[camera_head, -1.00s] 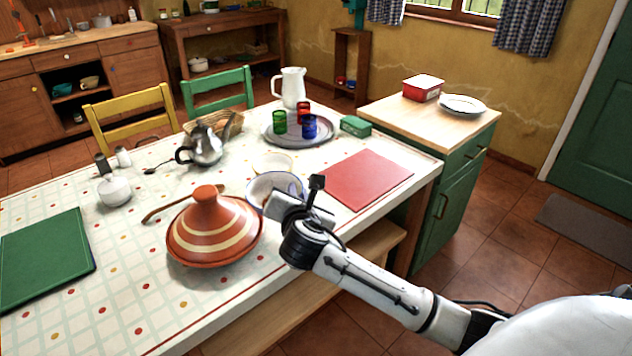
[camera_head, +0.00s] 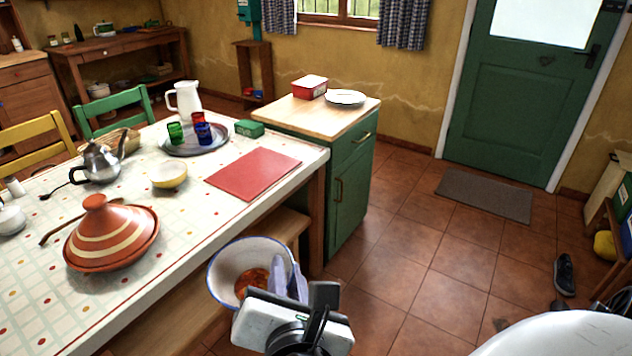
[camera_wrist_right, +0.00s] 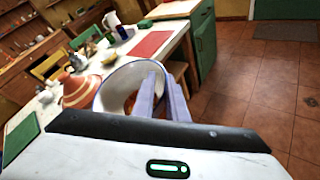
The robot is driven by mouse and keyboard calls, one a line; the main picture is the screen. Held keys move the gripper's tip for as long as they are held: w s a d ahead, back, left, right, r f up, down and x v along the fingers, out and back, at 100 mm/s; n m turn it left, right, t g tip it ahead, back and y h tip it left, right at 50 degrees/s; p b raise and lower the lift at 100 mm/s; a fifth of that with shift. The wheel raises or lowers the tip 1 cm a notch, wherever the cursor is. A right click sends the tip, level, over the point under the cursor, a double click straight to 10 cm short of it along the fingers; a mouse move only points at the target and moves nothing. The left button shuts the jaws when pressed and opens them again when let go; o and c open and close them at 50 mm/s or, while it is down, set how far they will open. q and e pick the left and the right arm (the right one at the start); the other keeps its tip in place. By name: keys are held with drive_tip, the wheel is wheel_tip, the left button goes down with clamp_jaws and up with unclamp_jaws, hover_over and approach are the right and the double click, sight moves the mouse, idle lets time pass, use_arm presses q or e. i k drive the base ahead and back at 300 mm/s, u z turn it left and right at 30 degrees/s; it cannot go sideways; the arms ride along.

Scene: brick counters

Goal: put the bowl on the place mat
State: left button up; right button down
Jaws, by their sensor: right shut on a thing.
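A white bowl with a blue rim (camera_head: 222,268) is held by my right gripper (camera_head: 289,276), whose pale fingers are shut on its right side. The bowl is tilted, its opening partly facing me, with an orange-brown patch inside. It appears in front of the table's near edge, over the bench and floor. In the right wrist view the bowl (camera_wrist_right: 104,93) is beside the fingers (camera_wrist_right: 168,100). The red place mat (camera_head: 253,173) lies flat and bare at the table's right end, beyond the bowl. My left gripper is not in view.
A terracotta tagine (camera_head: 110,235) and a yellow-white bowl (camera_head: 168,176) stand left of the red mat. A tray (camera_head: 212,146) with coloured cups and a green box (camera_head: 249,128) are behind it. A bench (camera_head: 275,235) runs along the table's near side.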

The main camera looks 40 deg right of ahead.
sight(259, 166)
drive_tip(key=z, duration=0.15)
drive_tip(key=k, duration=0.55)
drive_tip(key=z, duration=1.3)
drive_tip(key=i, duration=1.2)
drive_tip(key=u, duration=1.05)
drive_tip(key=i, duration=0.8)
drive_tip(key=u, duration=0.85)
